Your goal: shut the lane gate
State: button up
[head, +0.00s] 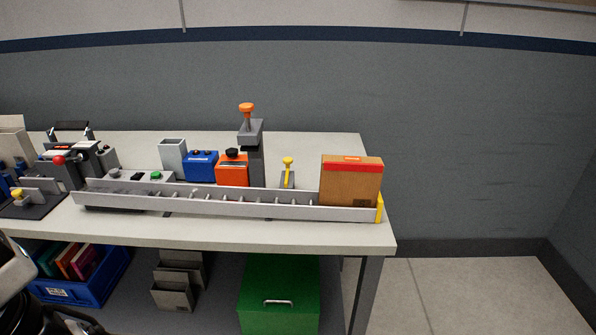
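A long grey roller lane (225,204) with low side rails runs along the front of the table. A brown box with a red strip (350,183) stands upright at its right end. A yellow end piece (380,208) stands at that end, just right of the box. A yellow-knobbed handle (288,163) rises from a small grey bracket behind the lane, left of the box. I cannot tell for sure which of these yellow parts is the lane gate, or how far open it is. My gripper is not in view; only part of my arm shows at the lower left.
Behind the lane stand a blue box (201,167), an orange box (233,171) and a grey post with an orange knob (247,107). Several devices crowd the table's left. A green cabinet (280,295) and blue crate (85,280) sit below. The floor at right is clear.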

aim_at(288, 160)
jog(key=i+j+u, duration=0.55)
jog(key=i+l, duration=0.45)
jog(key=l, duration=0.1)
